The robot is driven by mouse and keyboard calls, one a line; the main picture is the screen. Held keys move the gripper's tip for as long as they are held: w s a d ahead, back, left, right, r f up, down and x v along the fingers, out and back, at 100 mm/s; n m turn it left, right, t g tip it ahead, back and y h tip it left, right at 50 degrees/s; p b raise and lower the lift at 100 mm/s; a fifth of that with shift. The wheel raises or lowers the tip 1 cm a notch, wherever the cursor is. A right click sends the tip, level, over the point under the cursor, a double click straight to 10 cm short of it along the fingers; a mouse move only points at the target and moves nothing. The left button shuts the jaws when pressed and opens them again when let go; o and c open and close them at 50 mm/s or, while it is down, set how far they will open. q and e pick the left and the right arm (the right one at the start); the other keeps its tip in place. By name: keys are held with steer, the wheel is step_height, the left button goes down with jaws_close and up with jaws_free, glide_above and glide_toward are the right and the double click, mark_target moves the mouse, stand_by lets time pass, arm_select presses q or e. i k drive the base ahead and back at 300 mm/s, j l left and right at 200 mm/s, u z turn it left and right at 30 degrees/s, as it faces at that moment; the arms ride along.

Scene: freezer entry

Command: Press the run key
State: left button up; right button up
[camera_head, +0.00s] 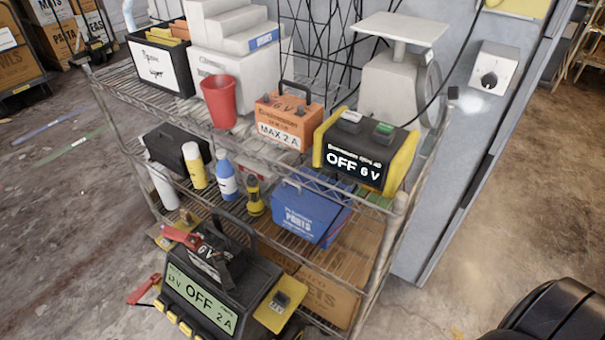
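No key with a readable "run" label shows. A black charger (216,295) with a lit green display reading "12 V", "OFF" and "2 A" stands low in front of the rack. Small yellow buttons (185,328) line its lower front edge. A yellow plate (272,316) at its right side bears a dark raised key (281,299). A small dark 6 V battery (216,259) is at its top, with red clamps (181,237) beside it. A yellow-and-black unit (363,153) on the top shelf reads "OFF 6 V" and has a green key (384,129) and a pale key (351,116).
The wire rack (110,85) holds an orange "MAX 2 A" battery (289,119), red cup (219,100), white scale (395,75), bottles and a blue parts box (308,210). A grey panel (465,130) stands behind right.

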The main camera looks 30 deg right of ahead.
mark_target(387, 129)
steer(key=z, duration=1.3)
